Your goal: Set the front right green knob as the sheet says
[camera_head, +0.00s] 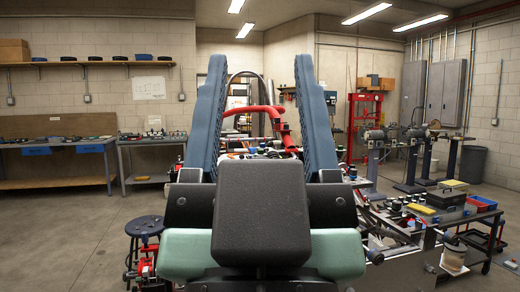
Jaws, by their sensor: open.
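My gripper (260,68) fills the middle of the head view, close to the camera. Its two long blue-grey fingers stand wide apart, with nothing between them that they touch. A red tube (262,110) of the chassis shows beyond, between the fingers. The dark block and pale green parts of my gripper hide most of what lies behind them. I cannot make out a green knob. A white sheet (149,88) hangs on the back wall at the left, too small to read. I cannot tell whether it is the task's sheet.
A workbench (60,143) with blue drawers stands at the left under a shelf (90,64). A round dark stool (146,226) stands left of my gripper. The left floor is clear.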

